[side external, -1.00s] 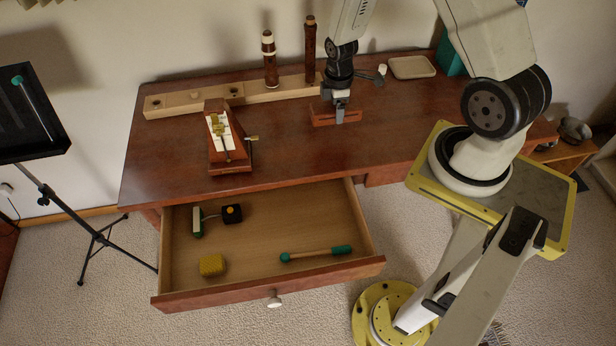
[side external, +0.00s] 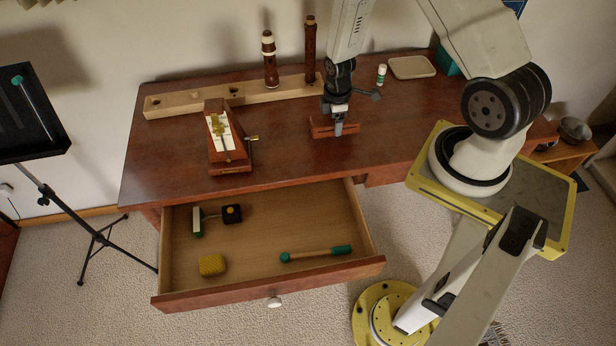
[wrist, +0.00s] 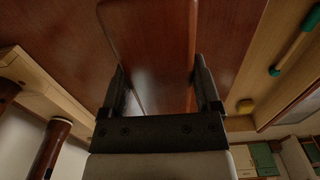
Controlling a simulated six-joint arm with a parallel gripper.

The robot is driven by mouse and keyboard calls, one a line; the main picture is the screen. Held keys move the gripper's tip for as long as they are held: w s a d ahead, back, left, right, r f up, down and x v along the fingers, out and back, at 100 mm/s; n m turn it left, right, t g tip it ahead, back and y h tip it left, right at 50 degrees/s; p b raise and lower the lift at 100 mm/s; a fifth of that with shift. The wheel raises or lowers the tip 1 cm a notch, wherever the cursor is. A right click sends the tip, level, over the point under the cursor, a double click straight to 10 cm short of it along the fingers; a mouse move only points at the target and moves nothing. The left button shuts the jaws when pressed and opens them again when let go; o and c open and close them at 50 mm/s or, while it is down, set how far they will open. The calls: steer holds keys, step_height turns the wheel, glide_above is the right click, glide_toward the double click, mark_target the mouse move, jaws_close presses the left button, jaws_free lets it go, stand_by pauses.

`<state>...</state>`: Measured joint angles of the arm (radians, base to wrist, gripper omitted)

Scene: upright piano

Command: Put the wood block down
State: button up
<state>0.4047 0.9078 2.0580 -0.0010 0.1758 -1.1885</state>
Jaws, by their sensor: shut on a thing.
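The wood block (side external: 320,128) is a reddish-brown bar over the desk top, in front of the long pale holder. My gripper (side external: 338,130) is shut on it, with its fingers pointing down.
A metronome (side external: 226,145) stands to the left. The pale holder (side external: 200,100) behind has two dark upright woodwind pieces. A small bottle (side external: 381,75) and a beige tray (side external: 411,67) are at the back right. The open drawer (side external: 285,215) holds a mallet and small items. The desk front right of the metronome is clear.

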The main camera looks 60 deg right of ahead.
steer(key=shift+f, duration=1.7)
steer(key=shift+f, duration=0.1)
steer(key=o, duration=1.2)
steer(key=shift+r, duration=6.1)
